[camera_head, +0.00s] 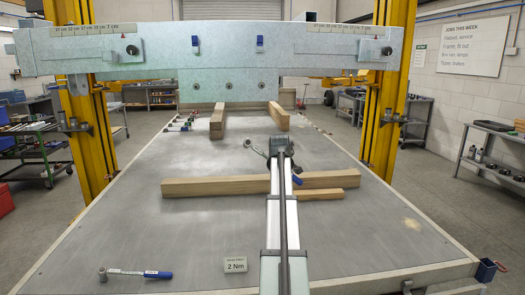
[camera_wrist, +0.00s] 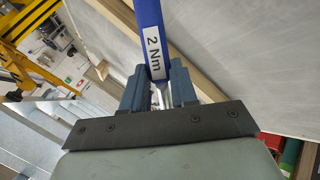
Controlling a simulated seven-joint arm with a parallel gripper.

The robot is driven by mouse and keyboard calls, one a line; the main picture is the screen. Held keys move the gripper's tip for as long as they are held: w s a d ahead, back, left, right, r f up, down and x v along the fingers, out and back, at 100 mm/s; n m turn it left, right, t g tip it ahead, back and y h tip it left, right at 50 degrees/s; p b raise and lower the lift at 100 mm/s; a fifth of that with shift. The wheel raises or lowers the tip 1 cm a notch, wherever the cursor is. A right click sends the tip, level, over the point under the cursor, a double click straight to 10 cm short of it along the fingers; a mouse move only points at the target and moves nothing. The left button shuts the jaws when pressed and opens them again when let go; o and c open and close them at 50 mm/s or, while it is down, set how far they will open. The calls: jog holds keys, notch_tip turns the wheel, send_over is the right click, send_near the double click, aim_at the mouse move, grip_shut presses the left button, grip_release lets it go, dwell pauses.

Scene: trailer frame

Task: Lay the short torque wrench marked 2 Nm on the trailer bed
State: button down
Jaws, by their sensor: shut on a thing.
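My gripper (camera_wrist: 159,75) is shut on the blue handle of a wrench (camera_wrist: 150,22), whose white label reads 2 Nm. In the head view my gripper (camera_head: 281,158) is partly hidden behind my arm; a silver wrench head (camera_head: 250,144) sticks out to its left, and a blue part shows to its right. The held wrench looks raised over the grey trailer bed (camera_head: 140,225); its exact height cannot be told. Another wrench (camera_head: 135,273) with a blue handle and silver head lies on the bed at front left. A card (camera_head: 236,265) reading 2 Nm is at the front middle.
Timber beams (camera_head: 215,187) lie across the bed under my arm, and two more (camera_head: 217,121) lie farther back. Small tools (camera_head: 182,123) lie at the far left of the bed. A pale crossbeam (camera_head: 210,55) spans between yellow posts (camera_head: 387,95). The front right is bare.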

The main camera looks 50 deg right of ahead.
jog(key=s+d+f+n+g+y, duration=0.2)
jog(key=s+f+n, duration=0.1)
jog(key=s+f, duration=0.6)
jog(key=s+d+f+n+g+y, duration=0.2)
jog(key=s+d+f+n+g, duration=0.1)
jog(key=s+f, duration=0.6)
jog(key=s+d+f+n+g+y, duration=0.1)
jog(key=s+d+f+n+g, duration=0.15)
jog(key=s+f, duration=0.7)
jog(key=shift+t, duration=0.45)
jog(key=shift+w+a+f, duration=0.1)
jog(key=shift+a+f, duration=0.05)
jog(key=shift+f, duration=1.6)
jog(key=shift+w+a+f, duration=0.1)
jog(key=shift+f, duration=1.65)
jog(key=shift+f, duration=1.35)
jog(key=shift+c, duration=0.4)
grip_release()
jog(key=shift+o, duration=0.4)
jog(key=v, duration=1.3)
jog(key=shift+d+r, duration=0.15)
jog(key=shift+r, duration=0.3)
